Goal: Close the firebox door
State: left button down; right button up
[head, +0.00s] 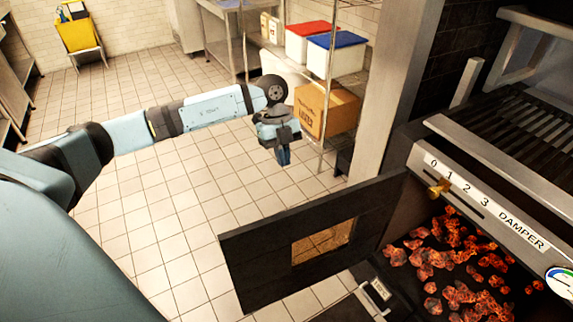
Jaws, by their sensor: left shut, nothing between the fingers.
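The firebox door (265,249) is a dark panel with a window (322,241) in it. It stands open, swung out to the left from the firebox opening. Glowing coals (455,264) lie in the open firebox at the lower right. My left gripper (284,157) points down with its fingers together and nothing between them. In the picture it is above the door's upper edge, apart from it. My right gripper is not in view.
A damper panel (480,196) with a brass knob (440,187) runs above the firebox, below a grill grate (530,115). A metal post (385,100) and a shelf with a cardboard box (326,109) stand behind my gripper. Tiled floor (190,220) at left is clear.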

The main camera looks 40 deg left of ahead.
pick_arm(q)
jog(key=s+d+f, duration=0.3)
jog(key=d+f, duration=0.3)
jog(key=f, duration=0.1)
jog(key=shift+s+d, duration=0.1)
dwell(0.4)
